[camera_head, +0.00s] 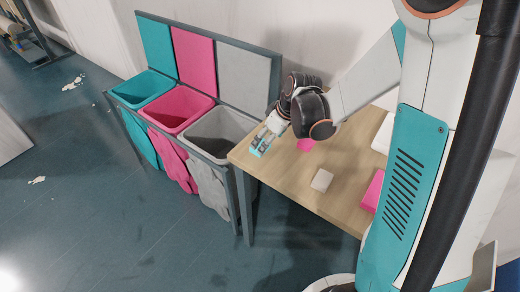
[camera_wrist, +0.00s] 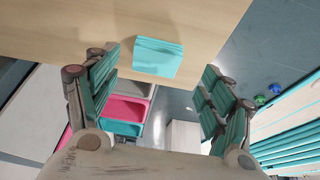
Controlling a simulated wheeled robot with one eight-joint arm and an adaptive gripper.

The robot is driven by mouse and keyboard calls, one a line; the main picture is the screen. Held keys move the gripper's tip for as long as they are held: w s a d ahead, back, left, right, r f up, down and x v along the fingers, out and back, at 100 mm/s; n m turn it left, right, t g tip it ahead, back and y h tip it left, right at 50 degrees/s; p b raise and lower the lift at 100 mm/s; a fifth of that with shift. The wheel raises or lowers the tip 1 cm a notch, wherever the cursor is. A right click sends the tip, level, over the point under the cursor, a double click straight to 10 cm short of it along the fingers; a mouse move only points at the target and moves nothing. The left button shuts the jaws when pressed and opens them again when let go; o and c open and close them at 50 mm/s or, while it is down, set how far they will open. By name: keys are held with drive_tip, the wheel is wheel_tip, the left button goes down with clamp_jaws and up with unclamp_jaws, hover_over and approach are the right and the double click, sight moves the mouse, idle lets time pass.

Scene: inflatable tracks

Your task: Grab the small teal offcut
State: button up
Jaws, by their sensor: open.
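The small teal offcut (camera_wrist: 158,57) is a flat-sided block lying on the wooden table (camera_wrist: 60,25) near its edge in the wrist view. My gripper (camera_wrist: 160,78) is open, with one finger on each side of the picture and the offcut between and beyond them. There are gaps on both sides, and I see no contact. In the head view my gripper (camera_head: 265,138) points down over the table's left corner. Teal shows at its tips there, but I cannot separate offcut from finger pads.
A round pink piece (camera_head: 306,146), a pale block (camera_head: 321,180) and a pink block (camera_head: 373,191) are on the table. Teal (camera_head: 145,88), pink (camera_head: 177,112) and grey (camera_head: 222,130) bins stand left of it.

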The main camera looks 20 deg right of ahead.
sight(262, 143)
drive_tip(key=b+x, duration=0.1)
drive_tip(key=x, duration=0.1)
drive_tip(key=w+b+x, duration=0.1)
drive_tip(key=x, duration=0.2)
drive_tip(key=shift+w+a+f+b, duration=0.1)
drive_tip(key=shift+f+b, duration=0.05)
drive_tip(key=shift+b, duration=0.2)
drive_tip(key=c, duration=1)
